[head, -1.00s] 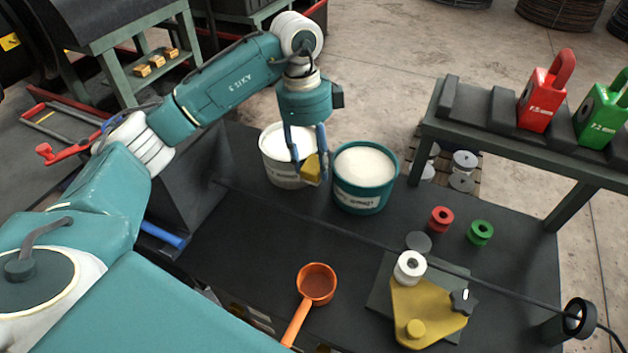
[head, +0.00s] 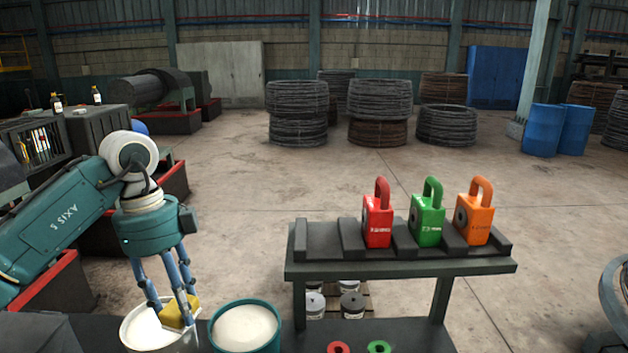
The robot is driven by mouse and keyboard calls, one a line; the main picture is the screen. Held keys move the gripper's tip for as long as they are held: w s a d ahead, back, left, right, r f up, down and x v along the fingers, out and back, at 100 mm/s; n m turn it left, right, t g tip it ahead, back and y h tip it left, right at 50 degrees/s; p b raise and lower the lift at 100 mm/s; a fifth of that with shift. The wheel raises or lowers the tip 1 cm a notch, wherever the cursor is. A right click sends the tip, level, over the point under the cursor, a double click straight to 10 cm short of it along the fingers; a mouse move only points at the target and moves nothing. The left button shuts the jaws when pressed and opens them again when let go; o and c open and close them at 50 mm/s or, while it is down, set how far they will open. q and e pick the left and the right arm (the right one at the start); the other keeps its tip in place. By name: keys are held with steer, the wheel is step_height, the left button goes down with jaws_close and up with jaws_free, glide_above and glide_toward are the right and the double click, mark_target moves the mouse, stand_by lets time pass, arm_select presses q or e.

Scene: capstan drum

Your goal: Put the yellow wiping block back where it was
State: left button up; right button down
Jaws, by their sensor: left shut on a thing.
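The yellow wiping block (head: 177,313) is between the fingers of my left gripper (head: 172,308). The gripper is shut on it and points down. The block shows in front of the white-filled bucket (head: 140,330) at the lower left; I cannot tell whether it touches the rim. A teal bucket (head: 245,328) with white contents stands just to the right of it. My right gripper does not show. The spot where the block lay before cannot be made out in this view.
A raised dark rack (head: 400,266) holds a red block (head: 377,220), a green block (head: 427,220) and an orange block (head: 474,221) with handles. A red ring (head: 339,347) and a green ring (head: 379,347) lie below it. Wire coils stand far back on open floor.

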arm_select(q)
steer(key=m, duration=0.2)
steer(key=s+m, duration=0.1)
steer(key=m, duration=0.2)
steer(key=d+f+m, duration=0.1)
steer(key=m, duration=0.1)
steer(key=shift+s+d+m+g+y, duration=0.1)
steer(key=shift+s+m+g+y, duration=0.05)
steer(key=shift+m+g+y, duration=0.2)
steer(key=m, duration=0.3)
steer(key=s+m, duration=0.1)
steer(key=m, duration=0.1)
steer(key=shift+d+f+y, duration=0.25)
steer(key=shift+d+f, duration=0.1)
steer(key=shift+d, duration=0.05)
steer(key=s+d+f+m, duration=0.1)
steer(key=s+m, duration=0.2)
steer(key=m, duration=0.9)
steer(key=s+d+f+m+t, duration=0.1)
steer(key=s+d+f+m, duration=0.1)
steer(key=m, duration=1)
steer(key=s+d+f+m+t+b, duration=0.1)
steer(key=s+f+m, duration=0.1)
steer(key=m, duration=1)
steer(key=shift+s+d+t, duration=0.25)
steer(key=shift+s, duration=0.55)
steer(key=shift+s+d+f+m, duration=0.1)
steer(key=shift+s+m, duration=0.15)
steer(key=shift+m, duration=1)
